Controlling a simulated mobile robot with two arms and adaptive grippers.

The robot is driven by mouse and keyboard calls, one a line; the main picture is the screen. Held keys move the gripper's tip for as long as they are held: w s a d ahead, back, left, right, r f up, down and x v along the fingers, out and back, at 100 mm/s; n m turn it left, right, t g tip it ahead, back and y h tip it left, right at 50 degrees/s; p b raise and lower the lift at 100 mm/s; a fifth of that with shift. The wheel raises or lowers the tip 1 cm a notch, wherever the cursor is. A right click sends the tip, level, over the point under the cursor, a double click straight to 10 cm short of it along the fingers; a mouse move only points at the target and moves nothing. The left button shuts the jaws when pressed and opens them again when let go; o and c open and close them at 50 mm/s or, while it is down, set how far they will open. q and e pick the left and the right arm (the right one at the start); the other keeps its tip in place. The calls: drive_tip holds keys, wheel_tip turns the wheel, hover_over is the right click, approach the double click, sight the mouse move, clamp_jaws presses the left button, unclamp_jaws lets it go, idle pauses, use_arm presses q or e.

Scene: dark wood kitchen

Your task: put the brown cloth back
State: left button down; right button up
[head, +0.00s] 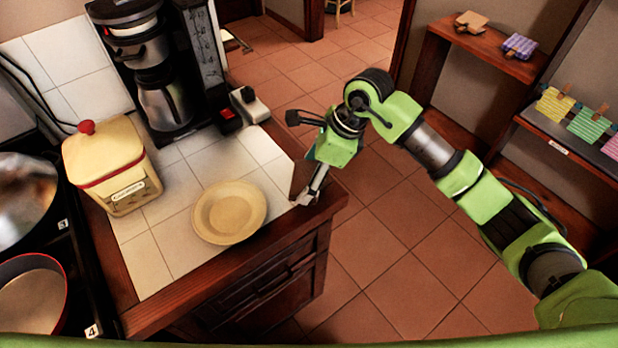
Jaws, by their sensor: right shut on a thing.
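My right gripper (305,199) is low at the right corner of the tiled counter, its fingers pointing down by the wooden edge. It is shut on a small dark brown piece (299,178), which looks like the brown cloth and stands out to the left of the fingers. The gripper partly hides it, and I cannot tell whether it touches the counter. My left gripper is not in view.
A yellow plate (230,212) lies left of the gripper on the counter (160,245). A yellow canister (104,165) and a coffee machine (165,100) stand behind. At right, a wooden shelf (455,35) holds a tan cloth (471,20) and a purple checked cloth (519,45); clipped cloths (588,124) hang nearby.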

drive_tip(key=shift+w+f+p, duration=0.2)
drive_tip(key=shift+f+p, duration=0.1)
drive_tip(key=shift+f, duration=0.1)
wheel_tip(320, 180, down, 2)
drive_tip(key=shift+f+p, duration=0.15)
drive_tip(key=shift+p, duration=0.5)
drive_tip(key=shift+f, duration=0.2)
drive_tip(key=shift+f, duration=0.1)
drive_tip(key=shift+f+b, duration=0.2)
drive_tip(key=shift+b, duration=0.1)
drive_tip(key=o, duration=0.9)
drive_tip(key=shift+r, duration=0.15)
drive_tip(key=shift+o, duration=0.2)
